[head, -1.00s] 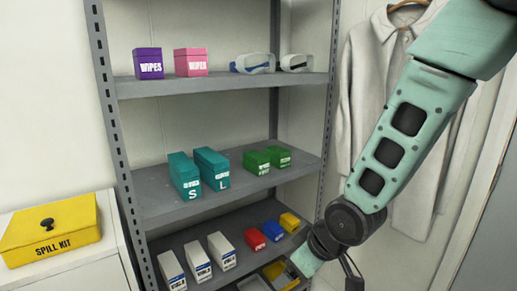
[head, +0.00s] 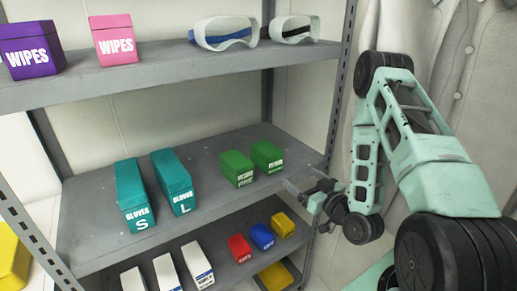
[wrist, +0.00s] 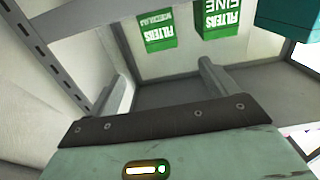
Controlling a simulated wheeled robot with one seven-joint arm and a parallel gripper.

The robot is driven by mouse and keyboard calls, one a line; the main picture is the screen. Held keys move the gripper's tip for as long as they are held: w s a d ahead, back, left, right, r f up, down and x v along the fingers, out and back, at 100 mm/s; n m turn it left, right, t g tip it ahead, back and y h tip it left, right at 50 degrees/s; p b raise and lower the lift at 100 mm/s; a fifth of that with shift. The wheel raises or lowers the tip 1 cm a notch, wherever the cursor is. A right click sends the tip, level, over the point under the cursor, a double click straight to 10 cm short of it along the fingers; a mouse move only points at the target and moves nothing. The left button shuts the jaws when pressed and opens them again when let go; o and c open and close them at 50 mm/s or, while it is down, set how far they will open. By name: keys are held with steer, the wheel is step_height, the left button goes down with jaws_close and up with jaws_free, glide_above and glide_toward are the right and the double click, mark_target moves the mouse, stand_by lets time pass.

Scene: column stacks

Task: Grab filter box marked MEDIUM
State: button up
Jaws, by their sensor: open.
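Two green filter boxes stand side by side on the middle shelf. The wrist view is upside down; there one filter box (wrist: 222,20) reads FINE. The other filter box (wrist: 157,30) has a longer, small second word that looks like MEDIUM. By its place away from the teal boxes, it is the right green box (head: 267,157) in the head view; the FINE box is the left one (head: 237,168). My gripper (head: 306,190) is open and empty at the shelf's front right edge, apart from both boxes. Its two fingers (wrist: 163,82) are spread in the wrist view.
Teal glove boxes, S (head: 132,195) and L (head: 172,182), stand left of the green boxes. The upper shelf (head: 170,78) holds wipes and goggles. Small red (head: 239,248), blue and yellow boxes are below. A rack post (head: 340,90) stands right. Shelf space before the green boxes is clear.

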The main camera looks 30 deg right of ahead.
steer(key=w+b, duration=0.2)
steer(key=b, duration=0.7)
glide_toward(270, 154)
steer(key=w+d+f, duration=0.1)
steer(key=d+f, duration=0.1)
steer(key=shift+w+a+r+b, duration=0.15)
steer(key=shift+w+b, duration=0.25)
steer(key=shift+b, duration=0.4)
steer(key=b, duration=0.4)
steer(key=shift+w+a, duration=0.1)
steer(key=shift+w, duration=0.05)
steer(key=w, duration=0.1)
steer(key=w+p, duration=0.1)
steer(key=w, duration=0.2)
steer(key=shift+r+p, duration=0.3)
steer(key=shift+p, duration=0.05)
steer(key=shift+w+a+f+p, duration=0.1)
steer(key=shift+w+p, duration=0.3)
steer(key=shift+w, duration=1.1)
steer(key=shift+w+a+f+p, duration=0.1)
steer(key=shift+w+p, duration=0.3)
steer(key=shift+w, duration=1.15)
steer(key=shift+c, duration=0.3)
